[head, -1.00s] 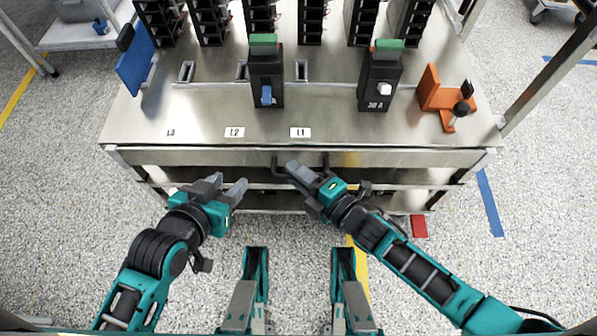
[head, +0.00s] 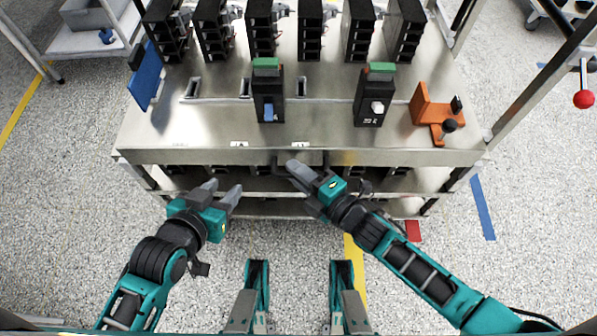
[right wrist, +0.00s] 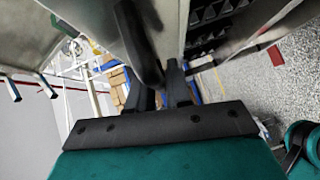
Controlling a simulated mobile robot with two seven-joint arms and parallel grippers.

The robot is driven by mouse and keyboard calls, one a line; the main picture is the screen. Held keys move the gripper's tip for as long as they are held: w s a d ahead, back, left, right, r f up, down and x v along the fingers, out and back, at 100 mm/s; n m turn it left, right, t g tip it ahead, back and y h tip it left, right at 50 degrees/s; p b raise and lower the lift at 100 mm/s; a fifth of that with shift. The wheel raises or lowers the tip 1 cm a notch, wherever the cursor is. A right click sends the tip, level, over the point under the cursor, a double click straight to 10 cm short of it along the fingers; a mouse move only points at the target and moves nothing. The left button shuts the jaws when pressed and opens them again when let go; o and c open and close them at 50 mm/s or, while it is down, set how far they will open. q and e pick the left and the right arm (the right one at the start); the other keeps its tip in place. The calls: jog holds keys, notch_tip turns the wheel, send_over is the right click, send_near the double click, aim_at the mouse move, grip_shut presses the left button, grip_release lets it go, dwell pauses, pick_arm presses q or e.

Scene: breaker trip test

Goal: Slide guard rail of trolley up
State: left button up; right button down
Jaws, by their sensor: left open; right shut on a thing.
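The trolley (head: 325,125) is a metal bench with a flat top and lower shelves. Its guard rail (head: 410,157) is the metal strip along the front edge, with a dark handle (head: 276,161) at its middle. The rail's upper edge covers part of the white labels on the top. My right gripper (head: 297,170) is shut on the handle. In the right wrist view the dark handle (right wrist: 138,45) runs down to the fingers, and their exact contact is hidden. My left gripper (head: 224,188) is open and empty, in front of the trolley, left of the handle.
Two black breakers with green tops, a left one (head: 267,95) and a right one (head: 374,100), stand on the top. An orange bracket (head: 428,110) is at the right, a blue plate (head: 146,80) at the left. A red knob (head: 584,99) hangs at the far right.

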jog(key=shift+w+r, duration=0.15)
jog(key=shift+r, duration=0.35)
jog(key=c, duration=1.1)
grip_release()
jog(key=shift+c, duration=0.2)
jog(key=shift+f, duration=0.1)
jog(key=shift+s+d, duration=0.2)
jog(key=shift+s, duration=0.1)
jog(key=p+v, duration=0.2)
jog(key=v, duration=1)
jog(key=shift+d, duration=0.15)
